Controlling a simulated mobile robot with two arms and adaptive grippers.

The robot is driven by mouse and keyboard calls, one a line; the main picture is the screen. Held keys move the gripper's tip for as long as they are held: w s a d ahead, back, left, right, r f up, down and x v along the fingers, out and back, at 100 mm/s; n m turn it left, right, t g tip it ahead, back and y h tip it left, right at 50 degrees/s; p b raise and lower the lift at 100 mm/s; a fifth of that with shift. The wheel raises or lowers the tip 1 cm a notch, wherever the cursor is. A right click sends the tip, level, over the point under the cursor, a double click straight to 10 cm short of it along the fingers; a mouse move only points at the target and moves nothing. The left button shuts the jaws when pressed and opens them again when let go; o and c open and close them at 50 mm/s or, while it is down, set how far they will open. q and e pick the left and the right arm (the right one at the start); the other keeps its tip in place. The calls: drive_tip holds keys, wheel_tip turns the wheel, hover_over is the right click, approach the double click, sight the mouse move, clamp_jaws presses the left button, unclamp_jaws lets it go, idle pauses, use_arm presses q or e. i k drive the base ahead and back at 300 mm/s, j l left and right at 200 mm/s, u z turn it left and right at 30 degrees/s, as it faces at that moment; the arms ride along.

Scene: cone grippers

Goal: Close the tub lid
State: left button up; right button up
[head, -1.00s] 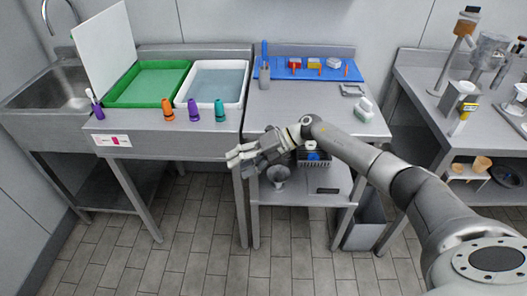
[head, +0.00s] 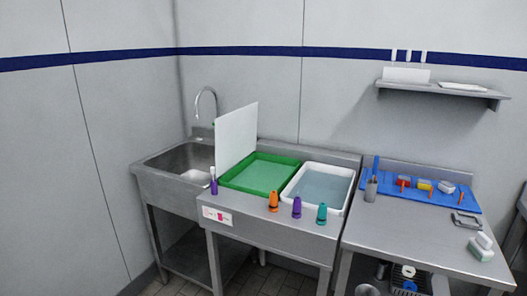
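A green tub (head: 285,158) with a lighter green inside sits on the steel counter, uncovered. A flat white panel, which looks like its lid (head: 235,138), stands upright along the tub's left side. Whether it is hinged there cannot be made out. A white tub (head: 345,174) with bluish-grey contents sits just right of the green one, also open. Neither of my grippers is in view.
Purple-white (head: 213,182), orange (head: 273,201), purple (head: 297,207) and teal (head: 321,213) cone-like pieces stand along the counter's front. A sink (head: 178,160) is at left. The right table (head: 400,225) holds a blue mat (head: 437,198) with small items. A shelf (head: 440,90) hangs above.

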sight(236, 132)
drive_tip(key=i+j+z, duration=0.3)
drive_tip(key=z, duration=0.2)
drive_tip(key=i+j+z, duration=0.2)
drive_tip(key=j+z, duration=0.3)
drive_tip(key=i+j, duration=0.15)
drive_tip(key=j, duration=0.3)
drive_tip(key=i+j+z, duration=0.1)
drive_tip(key=j, duration=0.35)
drive_tip(key=i+j+z, duration=0.1)
drive_tip(key=j, duration=0.35)
drive_tip(key=i+j, duration=0.2)
drive_tip(key=j, duration=0.3)
drive_tip(key=i+j+z, duration=0.1)
drive_tip(key=j, duration=0.35)
drive_tip(key=i+j, duration=0.15)
drive_tip(key=j, duration=0.35)
drive_tip(key=z, duration=0.05)
